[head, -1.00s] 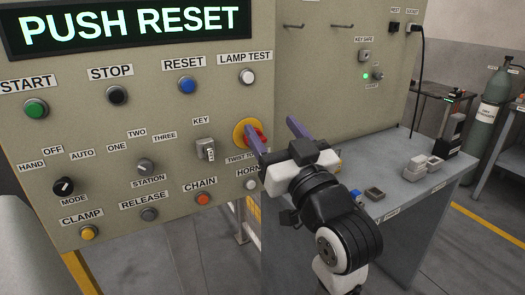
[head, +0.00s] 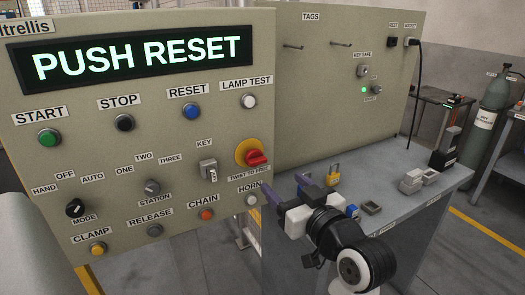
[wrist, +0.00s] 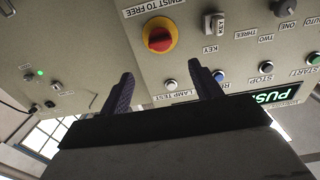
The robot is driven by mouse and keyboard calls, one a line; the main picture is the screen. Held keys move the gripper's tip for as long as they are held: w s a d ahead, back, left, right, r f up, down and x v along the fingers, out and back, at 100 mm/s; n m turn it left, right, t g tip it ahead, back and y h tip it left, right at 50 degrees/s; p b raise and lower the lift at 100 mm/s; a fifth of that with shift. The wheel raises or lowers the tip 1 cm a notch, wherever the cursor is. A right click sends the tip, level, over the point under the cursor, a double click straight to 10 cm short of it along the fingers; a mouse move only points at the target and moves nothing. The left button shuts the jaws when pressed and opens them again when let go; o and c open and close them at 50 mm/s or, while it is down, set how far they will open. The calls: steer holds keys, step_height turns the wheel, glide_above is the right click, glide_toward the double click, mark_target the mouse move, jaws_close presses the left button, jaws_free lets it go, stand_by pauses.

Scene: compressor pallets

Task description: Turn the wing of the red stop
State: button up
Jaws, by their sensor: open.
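The red stop (head: 257,158) is a red winged knob on a round yellow plate (head: 243,152) at the right side of the control panel. A label reading "TWIST TO FREE" is below it. In the wrist view, which is upside down, the red stop (wrist: 159,40) is at upper middle, beyond the fingers and between their lines. My gripper (head: 285,187) is open and empty, below and to the right of the stop, apart from it. Its two purple fingers (wrist: 161,88) show in the wrist view with a wide gap between them.
The display (head: 140,58) reads "PUSH RESET". The key switch (head: 208,170) and horn button (head: 251,200) are close to the stop. A grey bench (head: 410,205) on the right bears a yellow padlock (head: 333,174) and small blocks. Free air lies before the panel.

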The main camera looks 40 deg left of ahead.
mark_target(259, 161)
steer(key=p+x, duration=0.2)
steer(key=x, duration=0.8)
steer(key=shift+a, duration=0.25)
steer(key=c, duration=1)
